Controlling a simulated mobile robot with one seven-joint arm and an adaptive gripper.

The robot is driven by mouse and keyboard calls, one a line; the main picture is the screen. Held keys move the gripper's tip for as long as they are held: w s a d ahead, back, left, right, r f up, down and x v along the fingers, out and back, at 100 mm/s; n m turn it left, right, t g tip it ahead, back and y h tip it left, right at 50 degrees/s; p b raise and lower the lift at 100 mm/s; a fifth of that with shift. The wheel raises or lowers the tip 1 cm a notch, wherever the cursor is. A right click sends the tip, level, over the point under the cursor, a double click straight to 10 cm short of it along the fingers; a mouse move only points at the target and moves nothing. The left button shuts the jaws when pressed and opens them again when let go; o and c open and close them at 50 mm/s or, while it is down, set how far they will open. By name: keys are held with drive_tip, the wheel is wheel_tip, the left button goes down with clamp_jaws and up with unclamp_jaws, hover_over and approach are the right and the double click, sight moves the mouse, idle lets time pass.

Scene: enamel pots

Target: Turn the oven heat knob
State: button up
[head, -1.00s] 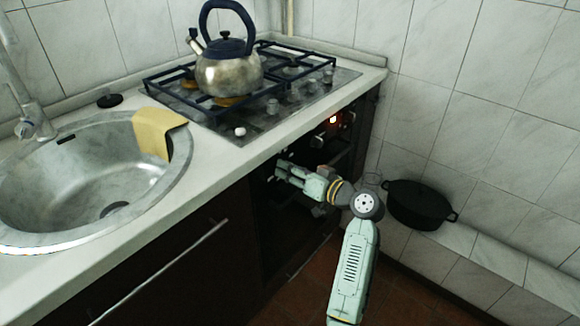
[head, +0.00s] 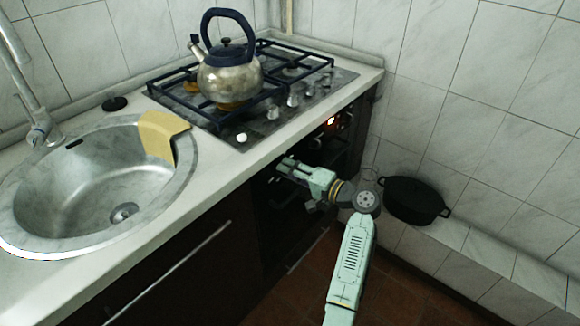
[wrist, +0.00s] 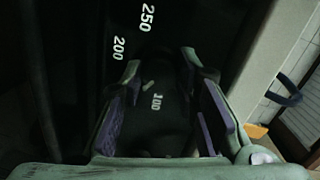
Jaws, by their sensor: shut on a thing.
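My gripper (head: 282,166) is at the dark oven front below the counter edge, left of the lit red lamp. In the wrist view my gripper (wrist: 161,72) has its two purple-padded fingers on either side of the dark oven heat knob (wrist: 167,118), and it is shut on it. The knob is hard to tell from the black panel behind it. White numbers 250 and 200 show beyond the fingers, and 100 shows between them. In the head view my gripper hides the knob.
A steel kettle (head: 228,78) stands on the gas hob (head: 262,118) above the oven. A sink (head: 92,185) with a yellow cloth (head: 160,136) is at the left. A black pot (head: 414,200) sits on a tiled ledge to the right, close to my arm.

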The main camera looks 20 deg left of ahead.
drive_tip(key=shift+m+p, duration=0.6)
drive_tip(key=shift+m, duration=0.5)
clamp_jaws()
unclamp_jaws()
drive_tip(key=shift+f, duration=0.1)
clamp_jaws()
drive_tip(key=o, duration=1.1)
unclamp_jaws()
drive_tip(key=shift+o, duration=0.2)
drive_tip(key=f+v, duration=0.1)
drive_tip(key=v, duration=1.1)
drive_tip(key=shift+w+r, duration=0.15)
drive_tip(key=shift+r, duration=0.25)
